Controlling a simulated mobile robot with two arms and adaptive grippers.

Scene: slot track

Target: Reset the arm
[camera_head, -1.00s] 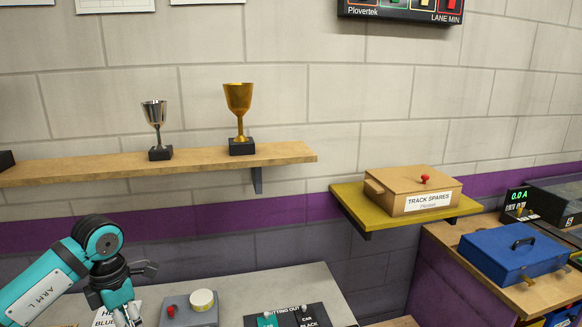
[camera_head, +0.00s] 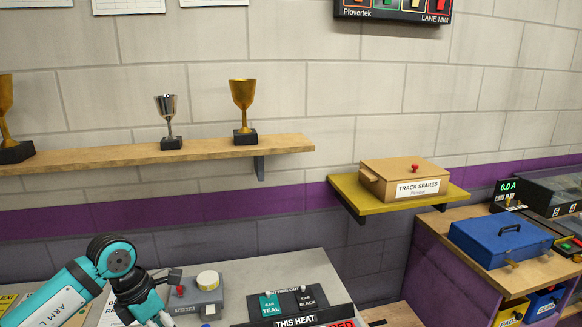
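My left arm, teal and dark and marked ARM L, comes in from the lower left. My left gripper (camera_head: 166,316) is at the bottom edge, over the grey worktop (camera_head: 245,270). Its fingertips are small and partly cut off, so I cannot tell whether it is open or shut. My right arm and gripper are not in view.
Beside my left arm are a grey box with a red knob (camera_head: 196,297) and a car board (camera_head: 291,303). Trophies stand on a wooden shelf (camera_head: 215,146). A Track Spares box (camera_head: 404,180) sits on a yellow shelf. A blue case (camera_head: 500,240) lies on the right bench.

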